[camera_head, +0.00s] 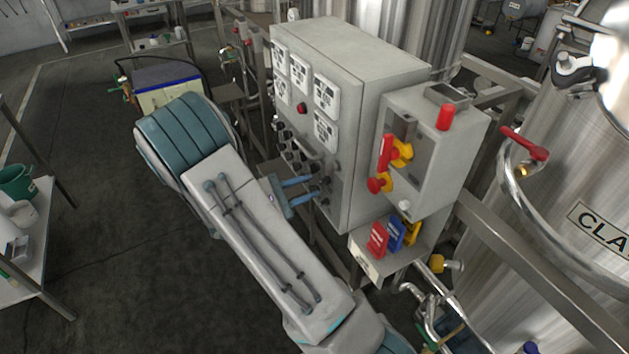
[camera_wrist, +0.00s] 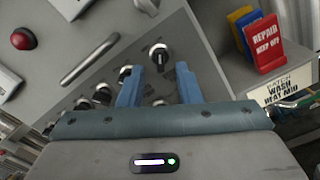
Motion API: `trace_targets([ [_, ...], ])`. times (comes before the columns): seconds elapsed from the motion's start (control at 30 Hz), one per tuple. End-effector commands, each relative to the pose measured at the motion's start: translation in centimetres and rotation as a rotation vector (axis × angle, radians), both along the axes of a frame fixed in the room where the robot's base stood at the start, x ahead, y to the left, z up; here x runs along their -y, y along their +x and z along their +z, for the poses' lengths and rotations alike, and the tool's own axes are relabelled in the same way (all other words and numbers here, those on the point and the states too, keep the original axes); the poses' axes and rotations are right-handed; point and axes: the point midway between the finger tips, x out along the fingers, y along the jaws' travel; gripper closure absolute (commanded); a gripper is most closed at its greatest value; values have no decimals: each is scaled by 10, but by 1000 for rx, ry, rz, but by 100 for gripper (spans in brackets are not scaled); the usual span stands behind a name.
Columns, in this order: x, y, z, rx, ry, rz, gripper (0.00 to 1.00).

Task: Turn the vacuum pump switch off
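The grey control cabinet (camera_head: 345,150) carries rows of black rotary switches (camera_head: 288,148) on its lower front. The labels are too small to read, so I cannot tell which one is the vacuum pump switch. My gripper (camera_head: 316,187) is at the cabinet's lower right front, its two blue fingers pointing at the panel. In the wrist view my gripper (camera_wrist: 158,68) is open, fingers apart. A black switch with a pale ring (camera_wrist: 158,52) lies just beyond and between the fingertips; I cannot tell whether they touch it. More switches (camera_wrist: 103,92) sit to the left.
A red button (camera_wrist: 22,39) and a metal handle bar (camera_wrist: 90,60) are on the cabinet front. At right are a box with a red-and-yellow switch (camera_head: 387,153), a tray of coloured tags (camera_head: 378,238) and a steel tank (camera_head: 560,200). Floor at left is open.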

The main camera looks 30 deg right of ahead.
Motion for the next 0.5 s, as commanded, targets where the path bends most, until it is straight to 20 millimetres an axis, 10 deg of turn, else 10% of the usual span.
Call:
trace_targets([
  [0.5,27,1,-1,-1,1,0,69],
])
